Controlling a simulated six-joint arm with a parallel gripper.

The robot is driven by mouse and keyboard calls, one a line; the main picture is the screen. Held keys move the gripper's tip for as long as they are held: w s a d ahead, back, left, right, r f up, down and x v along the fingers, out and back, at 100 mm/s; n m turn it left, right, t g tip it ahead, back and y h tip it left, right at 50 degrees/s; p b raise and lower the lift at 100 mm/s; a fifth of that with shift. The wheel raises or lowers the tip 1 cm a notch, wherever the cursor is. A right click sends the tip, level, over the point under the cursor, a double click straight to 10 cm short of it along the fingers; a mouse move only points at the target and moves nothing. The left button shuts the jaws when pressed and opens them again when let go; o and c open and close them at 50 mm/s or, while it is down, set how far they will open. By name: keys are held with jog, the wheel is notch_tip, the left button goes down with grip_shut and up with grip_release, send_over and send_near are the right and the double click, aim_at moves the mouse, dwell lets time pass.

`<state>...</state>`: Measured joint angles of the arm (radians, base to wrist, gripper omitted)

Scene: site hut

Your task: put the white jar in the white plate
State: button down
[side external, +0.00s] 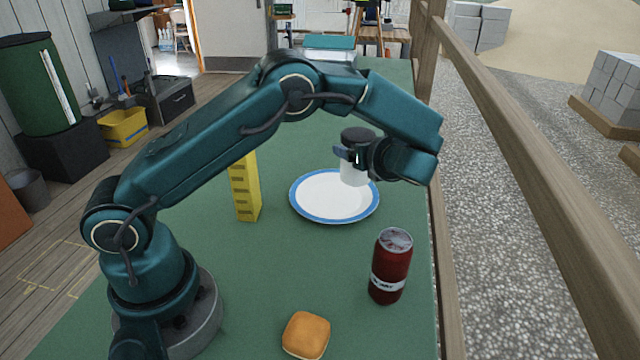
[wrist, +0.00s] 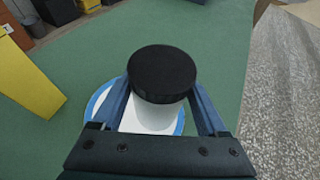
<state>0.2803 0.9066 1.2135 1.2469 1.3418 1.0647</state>
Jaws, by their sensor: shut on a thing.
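The white jar with a black lid (side external: 355,172) is upright in my gripper (side external: 352,157), which is shut on it. In the wrist view the black lid (wrist: 161,74) and white body (wrist: 150,117) sit between my two fingers (wrist: 165,105). The white plate with a blue rim (side external: 312,205) lies on the green table. The jar appears over the plate's upper right part in the side view. The plate's rim (wrist: 95,103) shows behind the jar in the wrist view. I cannot tell whether the jar's base touches the plate.
A yellow block tower (side external: 244,188) stands left of the plate; it also shows in the wrist view (wrist: 25,75). A dark red can (side external: 390,268) stands to the lower right, and a bun (side external: 306,335) lies near the front. A wooden rail (side external: 520,150) runs along the right edge.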

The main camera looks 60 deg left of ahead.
jog(key=shift+w+d+f, duration=0.2)
jog(key=shift+d+f, duration=0.05)
jog(key=shift+f, duration=1.9)
jog(key=shift+f, duration=0.15)
